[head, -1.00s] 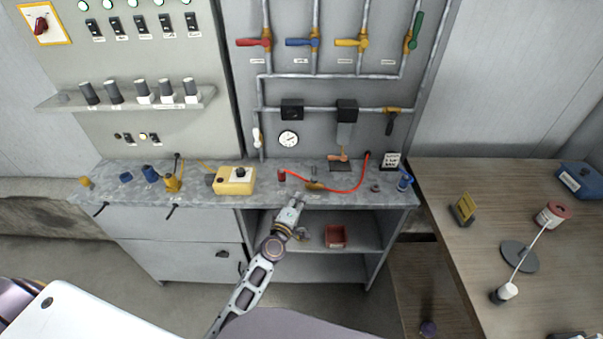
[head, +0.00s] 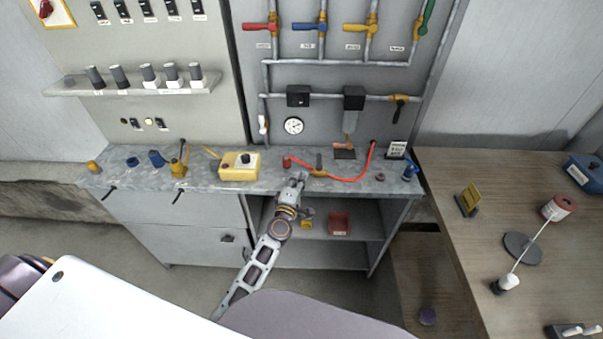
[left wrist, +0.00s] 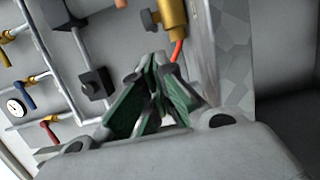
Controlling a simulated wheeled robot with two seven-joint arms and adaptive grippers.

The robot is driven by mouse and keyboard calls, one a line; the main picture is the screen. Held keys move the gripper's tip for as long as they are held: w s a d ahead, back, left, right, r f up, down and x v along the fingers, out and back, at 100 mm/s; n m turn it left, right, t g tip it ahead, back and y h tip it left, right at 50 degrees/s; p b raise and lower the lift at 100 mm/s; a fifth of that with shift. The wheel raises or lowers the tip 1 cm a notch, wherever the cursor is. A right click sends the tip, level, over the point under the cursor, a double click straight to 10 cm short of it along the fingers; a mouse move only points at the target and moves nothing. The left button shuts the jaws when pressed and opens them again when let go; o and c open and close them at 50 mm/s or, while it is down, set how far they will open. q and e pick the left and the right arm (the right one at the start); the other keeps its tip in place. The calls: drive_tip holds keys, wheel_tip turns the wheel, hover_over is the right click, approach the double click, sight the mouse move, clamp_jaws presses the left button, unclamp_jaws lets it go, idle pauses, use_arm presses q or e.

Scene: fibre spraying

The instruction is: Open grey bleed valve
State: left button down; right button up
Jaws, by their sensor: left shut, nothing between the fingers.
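My left gripper (head: 297,181) is shut and empty at the front edge of the grey counter, near the red hose. Its green-padded fingers (left wrist: 155,88) meet in the left wrist view. A valve with a pale grey-white handle (head: 263,125) hangs on the left pipe beside the round gauge (head: 293,126), up and left of my gripper. I cannot tell for sure that it is the grey bleed valve. Another valve with a dark handle (head: 398,110) hangs at the right end of the lower pipe. My right gripper is not in view.
Red (head: 262,27), blue (head: 310,27) and yellow (head: 358,27) valve handles line the upper pipes. A yellow box (head: 239,166) stands on the counter (head: 215,182). The red hose (head: 345,179) crosses the counter. A brass fitting (left wrist: 172,20) is beyond my fingers.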

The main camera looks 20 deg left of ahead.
sight(319, 162)
use_arm(q)
drive_tip(key=shift+w+a, duration=0.1)
drive_tip(key=shift+w, duration=4.2)
drive_tip(key=shift+w+a, duration=0.1)
drive_tip(key=shift+w, duration=0.35)
